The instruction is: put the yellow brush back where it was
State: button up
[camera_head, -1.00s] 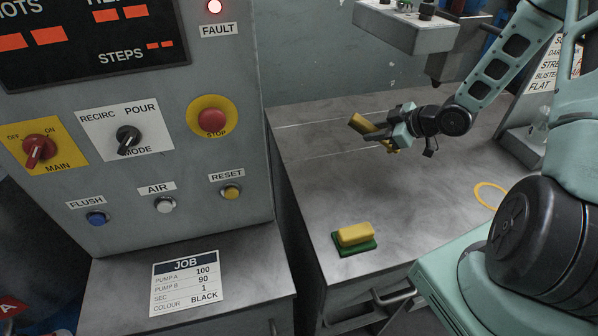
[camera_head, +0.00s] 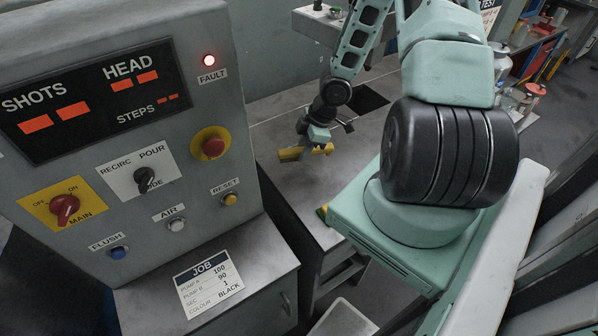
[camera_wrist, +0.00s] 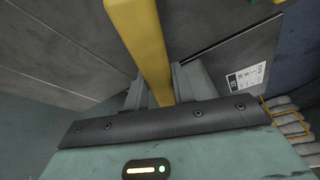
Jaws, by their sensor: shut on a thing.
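The yellow brush (camera_head: 289,155) is held in my gripper (camera_head: 309,147), over the grey metal bench top to the right of the control cabinet. Its yellow handle (camera_wrist: 140,38) also shows in the wrist view, gripped between the fingers and running up out of the picture. My gripper is shut on it. The brush lies roughly level across the gripper in the head view. I cannot tell its exact height above the bench. Its bristles cannot be made out.
The control cabinet (camera_head: 185,100) stands at left, its red fault lamp (camera_head: 209,60) lit. A yellow and green block (camera_head: 322,212) at the bench's front edge is mostly hidden by my base. A dark opening (camera_head: 370,98) lies in the bench behind. The bench (camera_head: 283,190) has bare room.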

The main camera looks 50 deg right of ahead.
aim_at(299, 175)
jog(key=shift+f+b, duration=0.9)
jog(key=shift+f, duration=2.7)
jog(key=shift+f, duration=0.15)
jog(key=o, duration=0.9)
jog(key=p+v, duration=0.7)
jog(key=v, duration=0.4)
jog(key=shift+a+p, duration=0.1)
jog(key=shift+p, duration=0.2)
jog(key=shift+s+d+r+p, duration=0.1)
jog(key=shift+d+r+p, duration=0.15)
jog(key=shift+r+p, duration=0.4)
jog(key=shift+s, duration=0.1)
